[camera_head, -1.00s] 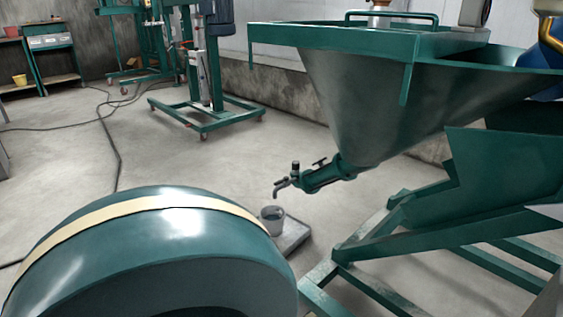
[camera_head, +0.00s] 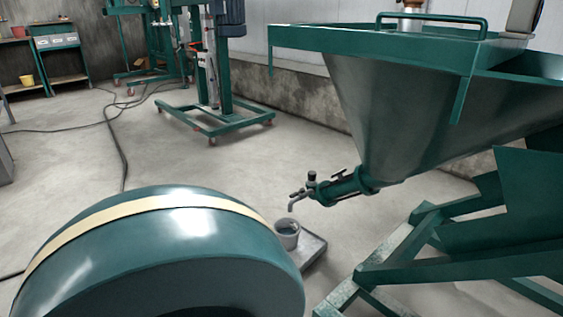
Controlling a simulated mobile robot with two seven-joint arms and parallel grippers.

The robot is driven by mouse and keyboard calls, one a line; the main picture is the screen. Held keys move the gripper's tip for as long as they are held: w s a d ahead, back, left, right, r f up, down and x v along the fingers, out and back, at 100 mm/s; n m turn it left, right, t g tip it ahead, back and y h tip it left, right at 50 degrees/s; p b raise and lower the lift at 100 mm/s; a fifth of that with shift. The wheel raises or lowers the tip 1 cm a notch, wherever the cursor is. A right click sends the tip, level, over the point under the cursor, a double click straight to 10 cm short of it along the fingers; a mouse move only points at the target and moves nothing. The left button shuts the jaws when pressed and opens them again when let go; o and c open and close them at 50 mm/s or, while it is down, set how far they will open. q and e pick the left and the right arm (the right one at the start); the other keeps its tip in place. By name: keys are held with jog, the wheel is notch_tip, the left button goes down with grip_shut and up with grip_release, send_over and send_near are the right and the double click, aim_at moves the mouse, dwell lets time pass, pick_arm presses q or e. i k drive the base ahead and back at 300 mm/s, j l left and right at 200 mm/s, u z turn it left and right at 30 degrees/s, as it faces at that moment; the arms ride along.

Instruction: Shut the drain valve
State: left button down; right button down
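The drain valve (camera_head: 312,181) sits at the end of a green outlet pipe (camera_head: 345,187) low on the hopper. It has a small dark upright knob and a bent spout (camera_head: 294,200) that points down. A second small handle (camera_head: 339,176) stands on top of the pipe nearer the hopper. The grey cone hopper (camera_head: 415,115) with its green rim fills the upper right. Whether the valve is open is too small to tell. Neither of my grippers shows in this view.
A flat grey platform (camera_head: 313,250) lies under the bucket. A large green drum shape with a yellow band (camera_head: 160,245) blocks the lower left. A green frame (camera_head: 395,262) stands below the hopper. A wheeled green stand (camera_head: 218,118) is behind. Open concrete floor lies at middle left.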

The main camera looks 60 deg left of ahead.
aim_at(297, 193)
jog(key=j, duration=4.9)
jog(key=i+l, duration=0.1)
jog(key=l, duration=0.25)
jog(key=i+l, duration=0.1)
jog(key=l, duration=0.25)
